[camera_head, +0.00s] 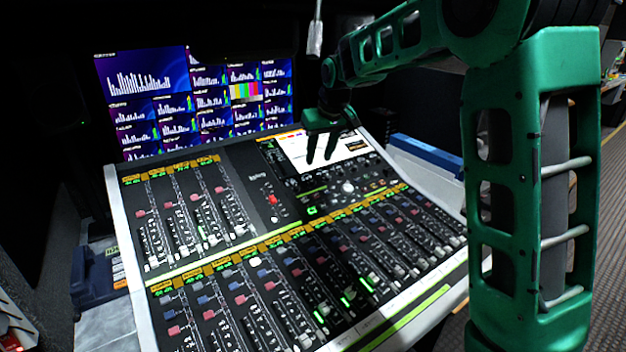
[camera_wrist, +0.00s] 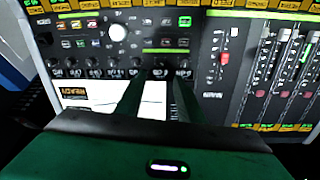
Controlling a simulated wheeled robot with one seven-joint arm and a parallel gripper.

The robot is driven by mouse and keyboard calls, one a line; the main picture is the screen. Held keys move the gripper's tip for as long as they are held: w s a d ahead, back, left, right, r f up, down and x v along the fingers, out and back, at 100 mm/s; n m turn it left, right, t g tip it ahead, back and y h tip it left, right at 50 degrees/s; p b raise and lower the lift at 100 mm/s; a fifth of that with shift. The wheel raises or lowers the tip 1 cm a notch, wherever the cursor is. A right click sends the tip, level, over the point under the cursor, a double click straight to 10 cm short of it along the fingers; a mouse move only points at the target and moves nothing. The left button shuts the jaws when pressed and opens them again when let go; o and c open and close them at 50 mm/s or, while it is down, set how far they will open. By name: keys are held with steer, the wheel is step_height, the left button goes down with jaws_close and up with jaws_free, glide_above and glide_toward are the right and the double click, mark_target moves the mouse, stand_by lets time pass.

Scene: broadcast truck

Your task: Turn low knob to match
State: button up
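The mixing console (camera_head: 160,268) carries a row of small dark knobs below its lit screen (camera_head: 345,150). In the wrist view, the knob row (camera_wrist: 92,73) runs along the screen's edge, and one dark knob (camera_wrist: 160,72) shows between my fingertips. Which knob is the low one, I cannot read. My gripper (camera_head: 321,159) points down over the screen and knob row. In the wrist view, my gripper (camera_wrist: 157,82) has its two fingers apart, with the screen visible between them. Whether the fingertips touch any knob cannot be told. A larger white knob (camera_wrist: 118,32) sits beyond the row.
Fader banks with white, red and blue caps (camera_head: 300,300) fill the console's lower and left parts. A red-capped fader (camera_wrist: 225,58) stands right of the knob row in the wrist view. Monitors (camera_head: 145,95) stand behind the console. A microphone-like object (camera_head: 315,38) hangs above.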

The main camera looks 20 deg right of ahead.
mark_target(313, 181)
steer(key=x, duration=1)
steer(key=shift+w+f, duration=0.1)
steer(key=shift+f, duration=0.1)
jaws_close()
